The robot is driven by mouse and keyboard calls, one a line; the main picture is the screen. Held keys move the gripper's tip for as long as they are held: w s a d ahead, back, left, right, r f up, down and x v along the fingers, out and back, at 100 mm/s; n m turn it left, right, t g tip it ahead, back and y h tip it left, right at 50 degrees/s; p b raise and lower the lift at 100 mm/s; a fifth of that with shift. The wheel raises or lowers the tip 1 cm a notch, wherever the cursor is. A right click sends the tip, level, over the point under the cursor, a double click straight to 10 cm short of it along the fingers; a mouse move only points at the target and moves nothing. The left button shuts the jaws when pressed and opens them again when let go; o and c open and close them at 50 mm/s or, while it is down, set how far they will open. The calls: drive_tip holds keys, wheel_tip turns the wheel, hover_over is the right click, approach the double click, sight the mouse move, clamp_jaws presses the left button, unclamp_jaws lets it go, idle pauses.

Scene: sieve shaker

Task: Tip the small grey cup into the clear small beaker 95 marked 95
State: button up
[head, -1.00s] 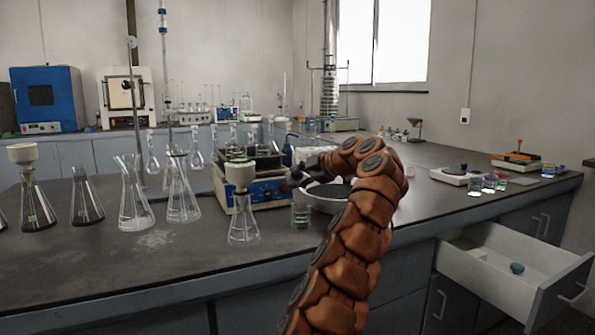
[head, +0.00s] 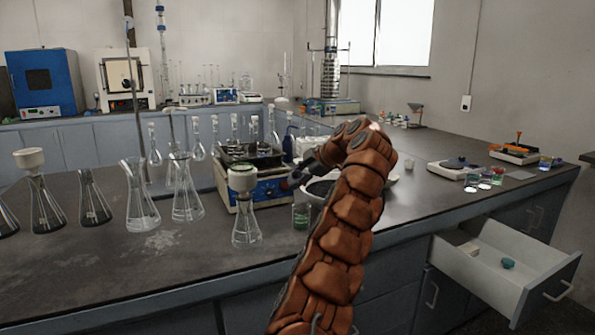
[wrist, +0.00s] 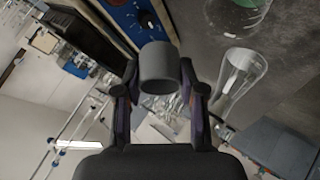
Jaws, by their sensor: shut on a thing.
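My gripper (wrist: 160,90) is shut on the small grey cup (wrist: 160,68), which sits between the fingertips in the wrist view. That view is upside down; the cup's rim points to the picture's bottom, so it looks roughly upright. In the head view my gripper (head: 299,178) is beside the shaker's front, above a small clear beaker with green on it (head: 301,216). The cup is hard to make out there. This beaker seems to show at the top of the wrist view (wrist: 240,14), apart from the cup. I cannot read its number.
The blue-fronted sieve shaker (head: 272,190) stands just left of my gripper. A flask with a white funnel (head: 246,228) stands left of the beaker; a bowl (head: 320,188) is behind my arm. More small beakers (head: 471,184) stand at right, above an open drawer (head: 480,278).

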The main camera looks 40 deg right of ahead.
drive_tip(key=shift+r+p, duration=0.1)
drive_tip(key=shift+p, duration=0.2)
drive_tip(key=shift+r+p, duration=0.1)
drive_tip(key=shift+p, duration=0.4)
drive_tip(key=shift+g+p, duration=0.4)
drive_tip(key=shift+p, duration=0.4)
drive_tip(key=g+p, duration=0.1)
drive_tip(key=p, duration=0.4)
drive_tip(key=g+p, duration=0.2)
drive_tip(key=p, duration=0.4)
drive_tip(key=shift+r+m+y, duration=0.35)
drive_tip(key=shift+m+y, duration=0.05)
drive_tip(key=shift+f+p, duration=0.25)
drive_tip(key=shift+p, duration=0.25)
drive_tip(key=shift+r+g+p, duration=0.15)
drive_tip(key=shift+g+p, duration=0.15)
drive_tip(key=shift+r+p, duration=0.15)
drive_tip(key=shift+p, duration=0.35)
drive_tip(key=shift+g+p, duration=0.3)
drive_tip(key=shift+p, duration=0.5)
